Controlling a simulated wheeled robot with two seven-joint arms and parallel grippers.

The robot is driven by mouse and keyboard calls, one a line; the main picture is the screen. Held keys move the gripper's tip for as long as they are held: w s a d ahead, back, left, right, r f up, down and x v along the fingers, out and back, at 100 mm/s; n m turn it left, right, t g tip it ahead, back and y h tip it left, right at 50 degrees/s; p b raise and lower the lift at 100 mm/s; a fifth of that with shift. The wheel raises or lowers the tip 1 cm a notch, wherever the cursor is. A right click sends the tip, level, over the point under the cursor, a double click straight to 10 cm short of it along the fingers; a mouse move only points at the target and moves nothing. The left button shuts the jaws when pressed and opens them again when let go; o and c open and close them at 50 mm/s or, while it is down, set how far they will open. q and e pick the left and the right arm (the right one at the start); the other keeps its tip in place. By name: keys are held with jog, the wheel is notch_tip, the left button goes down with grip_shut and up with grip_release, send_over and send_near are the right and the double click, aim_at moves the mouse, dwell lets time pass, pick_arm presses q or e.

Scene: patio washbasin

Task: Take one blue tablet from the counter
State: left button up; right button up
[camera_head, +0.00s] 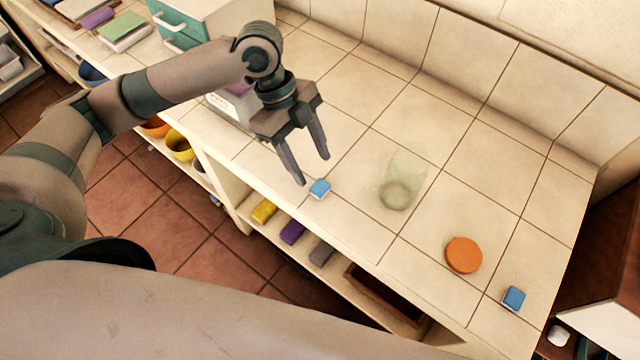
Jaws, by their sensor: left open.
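Two small blue tablets are on the tiled counter (450,205). One blue tablet (319,189) lies near the counter's front edge, close to my left gripper. The other blue tablet (514,298) lies at the right end of the counter. My left gripper (315,171) is open and empty, its fingers pointing down, with the tips just above and beside the nearer tablet in the picture. I cannot tell the exact height of the fingertips over the counter. My right gripper is not in view.
A clear glass (398,185) stands right of the nearer tablet. An orange disc (464,255) lies between the glass and the farther tablet. A teal-drawered box (182,22) stands at the back left. A shelf under the counter holds yellow, purple and grey blocks.

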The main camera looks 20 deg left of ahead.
aim_at(318, 186)
pick_arm(q)
jog(key=shift+d+f, duration=0.1)
jog(key=shift+f, duration=0.25)
jog(key=shift+s+d+f+p, duration=0.2)
jog(key=shift+f+p, duration=0.25)
jog(key=shift+f, duration=0.15)
jog(key=p+x, duration=0.1)
jog(key=x, duration=0.2)
jog(key=shift+s+a, duration=0.1)
jog(key=shift+a, duration=0.05)
jog(key=shift+f, duration=0.45)
jog(key=c, duration=1.1)
jog(key=shift+c, duration=0.2)
